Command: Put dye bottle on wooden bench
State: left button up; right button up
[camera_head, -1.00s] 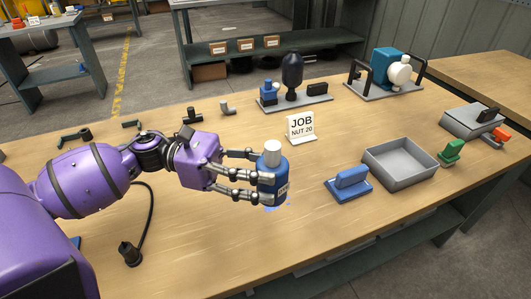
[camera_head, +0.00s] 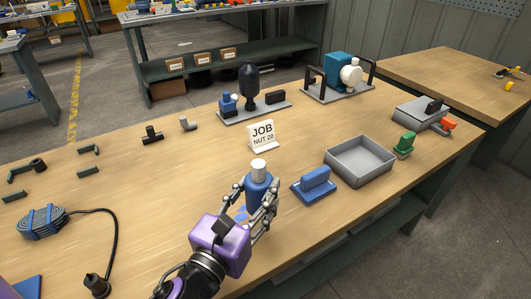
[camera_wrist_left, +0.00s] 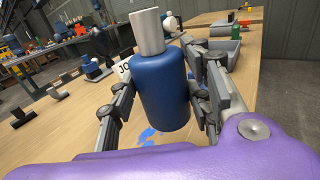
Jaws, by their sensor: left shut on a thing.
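The dye bottle (camera_head: 258,188) is blue with a white cap and is upright. My left gripper (camera_head: 259,200) is shut around its sides, reaching in from the front. In the left wrist view the bottle (camera_wrist_left: 161,90) stands between the two fingers, and blue marks show on the wood beneath it. I cannot tell whether its base touches the surface. The wooden bench (camera_head: 130,205) under it is long and carries many parts. A second wooden-topped bench (camera_head: 440,75) stands at the right. My right gripper is not in view.
A blue block on a base (camera_head: 314,185) and a grey tray (camera_head: 360,160) stand right of the bottle. A JOB sign (camera_head: 262,135) is behind it. A coiled cable (camera_head: 42,221) and black pipe fittings (camera_head: 152,135) lie left. The bench between is clear.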

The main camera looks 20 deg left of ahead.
aim_at(135, 264)
jog(key=i+l, duration=0.4)
jog(key=i+l+u, duration=0.1)
jog(key=u, duration=0.35)
jog(key=l+u, duration=0.15)
jog(key=u, duration=1.2)
jog(key=i+l, duration=0.05)
